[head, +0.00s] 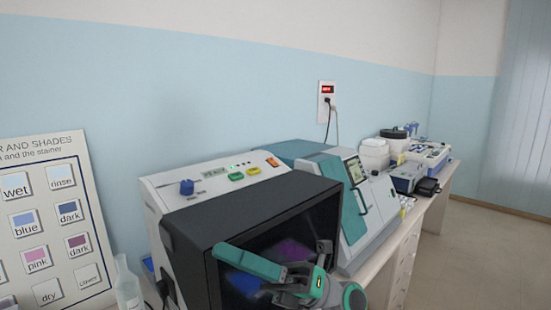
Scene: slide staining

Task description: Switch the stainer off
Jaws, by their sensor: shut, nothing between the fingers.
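The stainer (193,222) is a machine with a dark glossy front and a pale sloping top panel. The panel carries a blue knob (187,187), a small display (215,172), a green button (236,176), a yellow button (253,171) and an orange-red rocker switch (272,162) at its right end. Small green lights show behind the buttons. The rocker's position is too small to tell. My gripper (323,252) is shut and empty in front of the stainer's dark window, lower than the switch and to its right, apart from it. My arm hides part of the window.
A wall socket (326,104) with a red lit sign holds a plug and cord above. A teal and white machine (352,215) stands close on the right. A bottle (128,288) and a shade chart (50,225) are at the left. Space above the panel is clear.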

